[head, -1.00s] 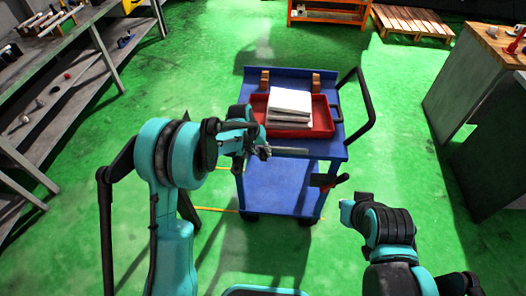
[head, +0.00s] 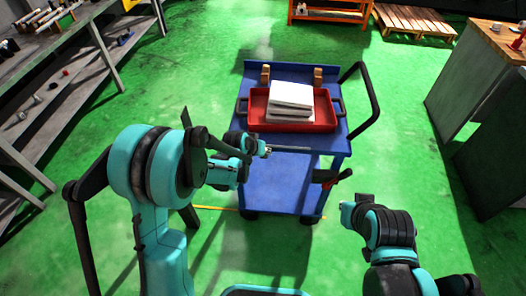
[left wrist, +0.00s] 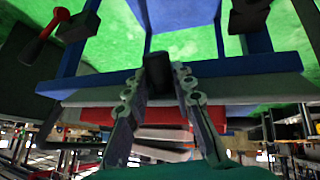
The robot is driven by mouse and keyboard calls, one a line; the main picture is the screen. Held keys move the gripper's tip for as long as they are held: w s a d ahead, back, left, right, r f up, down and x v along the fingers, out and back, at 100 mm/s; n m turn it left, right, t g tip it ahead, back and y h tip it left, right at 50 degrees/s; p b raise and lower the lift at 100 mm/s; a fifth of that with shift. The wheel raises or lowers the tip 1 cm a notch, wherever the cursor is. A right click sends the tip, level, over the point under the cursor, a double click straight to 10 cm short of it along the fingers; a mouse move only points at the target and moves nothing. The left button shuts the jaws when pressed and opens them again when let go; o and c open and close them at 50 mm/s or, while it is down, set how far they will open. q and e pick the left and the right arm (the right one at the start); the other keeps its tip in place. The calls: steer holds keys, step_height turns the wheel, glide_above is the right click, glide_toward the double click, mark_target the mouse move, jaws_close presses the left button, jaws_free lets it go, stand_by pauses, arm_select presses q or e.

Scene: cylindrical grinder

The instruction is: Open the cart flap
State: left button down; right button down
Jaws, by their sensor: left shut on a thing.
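A blue cart (head: 275,185) stands ahead with a red tray (head: 325,122) on its top. A thin grey bar (head: 290,149) runs along its near top edge; I cannot tell whether this is the flap. My left gripper (head: 266,149) is at that edge, left of its middle. In the left wrist view its fingers (left wrist: 157,85) are shut on a dark handle-like piece (left wrist: 158,70) at the cart's blue and grey edge. My right gripper (head: 352,203) is low, right of the cart and apart from it; its finger opening is unclear.
White stacked items (head: 291,97) lie in the tray. A red-handled black lever (head: 338,178) sticks out at the cart's near right. A black push handle (head: 370,95) is on its right side. Benches (head: 60,90) stand left, a cabinet (head: 490,120) right. Green floor is clear between.

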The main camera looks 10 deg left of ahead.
arm_select(q)
steer(key=c, duration=1.3)
jaws_free()
steer(key=shift+o, duration=0.2)
steer(key=v, duration=1.2)
